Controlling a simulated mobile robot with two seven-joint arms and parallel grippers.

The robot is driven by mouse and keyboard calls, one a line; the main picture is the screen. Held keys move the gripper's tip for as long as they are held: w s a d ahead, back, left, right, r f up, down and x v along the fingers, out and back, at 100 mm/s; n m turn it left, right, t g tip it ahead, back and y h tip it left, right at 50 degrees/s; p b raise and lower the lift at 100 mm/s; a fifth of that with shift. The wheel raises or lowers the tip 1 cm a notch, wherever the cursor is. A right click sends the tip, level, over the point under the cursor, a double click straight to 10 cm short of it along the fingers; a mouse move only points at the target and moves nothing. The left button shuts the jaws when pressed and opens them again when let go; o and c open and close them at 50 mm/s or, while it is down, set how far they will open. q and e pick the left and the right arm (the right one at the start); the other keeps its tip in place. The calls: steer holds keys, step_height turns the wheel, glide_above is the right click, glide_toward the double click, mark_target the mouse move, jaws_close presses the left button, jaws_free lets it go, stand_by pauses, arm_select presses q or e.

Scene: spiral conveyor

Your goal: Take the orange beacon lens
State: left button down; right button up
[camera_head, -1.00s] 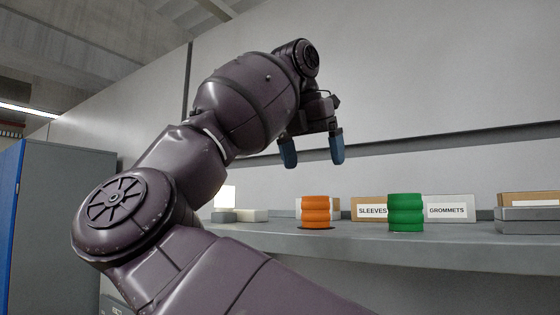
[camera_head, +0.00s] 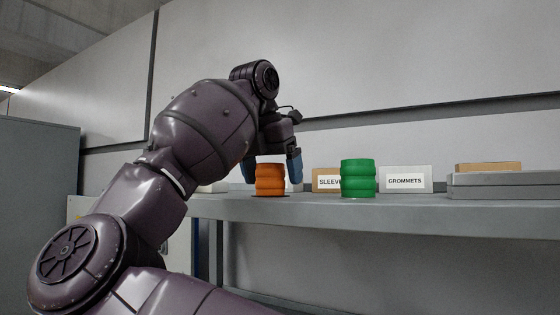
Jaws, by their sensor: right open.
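The orange beacon lens (camera_head: 270,181), a short ribbed cylinder, stands upright on the grey shelf (camera_head: 420,208) in the middle of the head view. My right gripper (camera_head: 271,172) is open with its blue fingers pointing down. In the picture one finger shows to the left of the lens and the other to its right, with the fingertips at about mid-height of the lens. Contact cannot be made out, nor whether the fingers are level with the lens in depth. My left gripper is not in view.
A similar green ribbed cylinder (camera_head: 358,178) stands to the right of the lens. Behind are boxes labelled SLEEVES (camera_head: 326,181) and GROMMETS (camera_head: 405,180). A wall rises behind the shelf.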

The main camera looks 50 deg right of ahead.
steer(key=shift+w+d+f, duration=0.1)
steer(key=shift+w+f, duration=0.15)
steer(key=shift+f, duration=0.35)
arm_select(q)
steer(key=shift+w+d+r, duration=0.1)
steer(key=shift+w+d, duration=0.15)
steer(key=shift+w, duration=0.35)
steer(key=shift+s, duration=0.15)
